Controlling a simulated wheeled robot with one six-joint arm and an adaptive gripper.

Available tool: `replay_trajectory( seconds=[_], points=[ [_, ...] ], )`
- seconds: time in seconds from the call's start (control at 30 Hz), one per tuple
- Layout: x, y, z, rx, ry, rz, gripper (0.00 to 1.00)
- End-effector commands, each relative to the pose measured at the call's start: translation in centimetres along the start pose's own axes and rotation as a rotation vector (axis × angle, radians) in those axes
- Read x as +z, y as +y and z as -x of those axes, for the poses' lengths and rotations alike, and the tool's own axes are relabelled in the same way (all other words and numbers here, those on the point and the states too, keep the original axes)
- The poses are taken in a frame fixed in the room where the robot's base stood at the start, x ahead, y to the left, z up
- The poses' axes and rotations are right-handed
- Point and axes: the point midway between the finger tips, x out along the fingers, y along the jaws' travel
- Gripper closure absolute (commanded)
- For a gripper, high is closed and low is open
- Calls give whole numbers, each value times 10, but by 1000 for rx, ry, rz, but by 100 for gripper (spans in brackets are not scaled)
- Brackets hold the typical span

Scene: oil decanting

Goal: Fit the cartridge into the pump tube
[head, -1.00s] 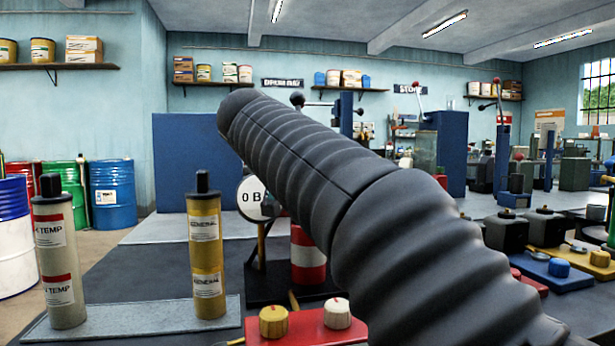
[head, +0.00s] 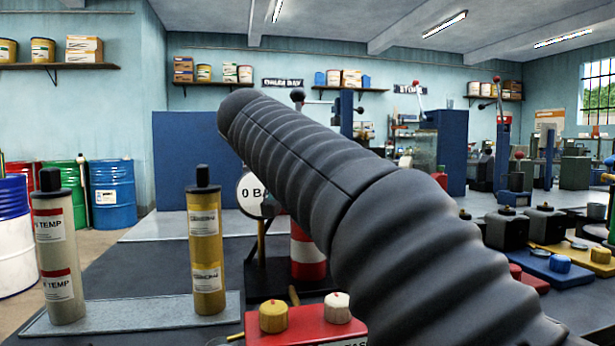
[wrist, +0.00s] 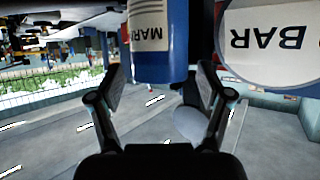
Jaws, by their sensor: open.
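A blue cartridge (wrist: 158,48) with a white label starting "MARI" shows in the wrist view, its near end between the fingers of my gripper (wrist: 160,90). The fingers stand open with visible gaps on both sides. The cartridge's far end is cut off by the frame, and I cannot tell whether it is in a tube. In the head view my dark ribbed arm hides the gripper and the blue cartridge. A yellow "GENERAL" cartridge (head: 206,245) and a grey "TEMP" cartridge (head: 58,250) stand upright on a grey tray (head: 130,317). I cannot make out the pump tube.
A round "0 BAR" gauge (head: 250,195) stands behind my arm and shows inverted in the wrist view (wrist: 270,40). A red-and-white cylinder (head: 307,255) is partly hidden by my arm. A red block (head: 300,327) with two knobs is in front. Drums (head: 112,195) stand at left.

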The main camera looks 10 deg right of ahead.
Motion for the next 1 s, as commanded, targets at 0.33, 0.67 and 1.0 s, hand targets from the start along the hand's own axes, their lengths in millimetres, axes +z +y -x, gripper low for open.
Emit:
replay_trajectory(
  seconds=[0.33, 0.67, 1.0],
  points=[
    [-10, -2, 45, -7, 1, 0, 22],
    [-10, -1, 106, -4, 1, 0, 22],
    [-10, 0, 125, 0, 0, 0, 22]
  ],
)
